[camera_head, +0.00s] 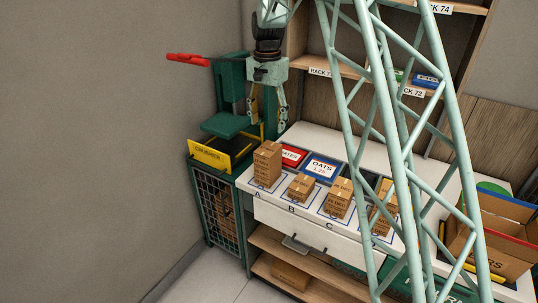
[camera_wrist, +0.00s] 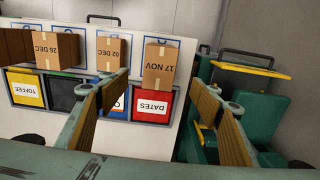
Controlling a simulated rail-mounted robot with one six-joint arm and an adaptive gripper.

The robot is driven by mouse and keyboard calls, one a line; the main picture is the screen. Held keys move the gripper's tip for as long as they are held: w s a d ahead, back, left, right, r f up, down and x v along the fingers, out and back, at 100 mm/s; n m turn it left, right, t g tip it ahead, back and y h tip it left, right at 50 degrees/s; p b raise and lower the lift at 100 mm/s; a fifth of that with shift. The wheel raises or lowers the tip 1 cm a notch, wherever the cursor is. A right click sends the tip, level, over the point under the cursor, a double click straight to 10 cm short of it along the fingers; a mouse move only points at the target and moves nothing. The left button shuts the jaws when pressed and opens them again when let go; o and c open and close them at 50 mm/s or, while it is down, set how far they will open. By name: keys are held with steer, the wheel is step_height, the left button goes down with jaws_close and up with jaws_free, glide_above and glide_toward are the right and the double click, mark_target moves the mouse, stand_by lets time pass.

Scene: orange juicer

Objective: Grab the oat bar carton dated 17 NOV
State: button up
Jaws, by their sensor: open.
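The carton marked 17 NOV (camera_wrist: 159,66) is a tall brown box standing upright in front of the red DATES bin (camera_wrist: 152,105). In the head view it is the leftmost carton (camera_head: 267,163), at spot A on the white counter. My gripper (camera_head: 267,122) is open and empty, above the back left end of the counter and apart from the carton. In the wrist view the carton shows between the two fingers, farther out. Cartons marked 02 DEC (camera_wrist: 111,54) and 26 DEC (camera_wrist: 55,50) stand beside it.
The green crusher (camera_head: 226,126) with its yellow-edged tray (camera_head: 208,155) stands just left of the counter. The blue OATS bin (camera_head: 321,168) is next to the DATES bin. An open cardboard box (camera_head: 490,230) is at the right. Shelves (camera_head: 345,70) rise behind.

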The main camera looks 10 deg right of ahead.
mark_target(268, 148)
steer(key=shift+f, duration=0.15)
steer(key=shift+f, duration=4.15)
steer(key=shift+f, duration=0.15)
steer(key=shift+d+f, duration=0.15)
steer(key=shift+f, duration=2.3)
steer(key=c, duration=1.1)
